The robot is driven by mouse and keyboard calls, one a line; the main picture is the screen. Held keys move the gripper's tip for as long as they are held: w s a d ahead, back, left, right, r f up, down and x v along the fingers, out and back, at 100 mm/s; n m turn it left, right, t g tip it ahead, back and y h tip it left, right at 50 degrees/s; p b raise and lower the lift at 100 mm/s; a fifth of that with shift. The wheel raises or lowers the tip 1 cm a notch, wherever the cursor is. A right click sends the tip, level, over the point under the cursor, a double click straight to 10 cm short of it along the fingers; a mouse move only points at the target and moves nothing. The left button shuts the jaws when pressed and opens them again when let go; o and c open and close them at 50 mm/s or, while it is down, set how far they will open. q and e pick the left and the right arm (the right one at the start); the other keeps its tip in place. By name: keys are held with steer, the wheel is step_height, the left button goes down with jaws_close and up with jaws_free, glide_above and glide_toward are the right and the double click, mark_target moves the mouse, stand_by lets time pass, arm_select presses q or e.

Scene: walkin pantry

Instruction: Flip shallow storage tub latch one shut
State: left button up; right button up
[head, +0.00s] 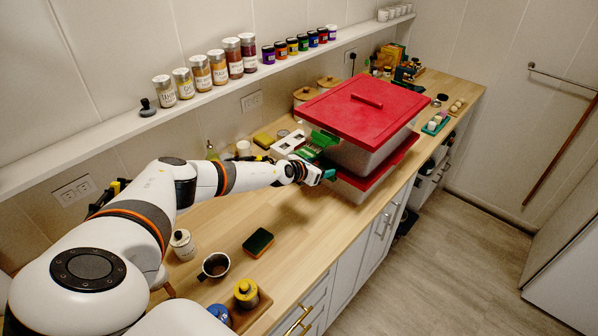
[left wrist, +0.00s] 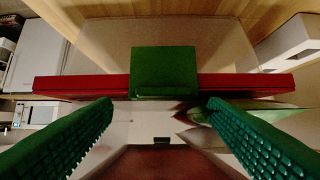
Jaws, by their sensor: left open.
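Two translucent tubs with red lids are stacked on the counter in the head view, the upper tub (head: 368,155) on the lower red lid (head: 385,168). A green latch (head: 322,138) juts from the near left end of the stack. In the left wrist view a green latch (left wrist: 164,73) lies across a red lid edge (left wrist: 85,84), centred ahead of the fingers. My left gripper (head: 318,165) is at this end of the stack; its green ribbed fingers (left wrist: 160,122) are spread with nothing between them. I cannot tell the latch's exact angle. My right gripper is out of view.
A white and green carton (head: 288,143) stands close beside the gripper, against the wall side. The wooden counter (head: 300,225) in front of the tubs is clear.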

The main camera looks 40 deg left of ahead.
arm_select(q)
steer(key=shift+s+a, duration=0.3)
steer(key=shift+s, duration=0.45)
steer(key=v, duration=0.8)
steer(key=shift+s, duration=0.35)
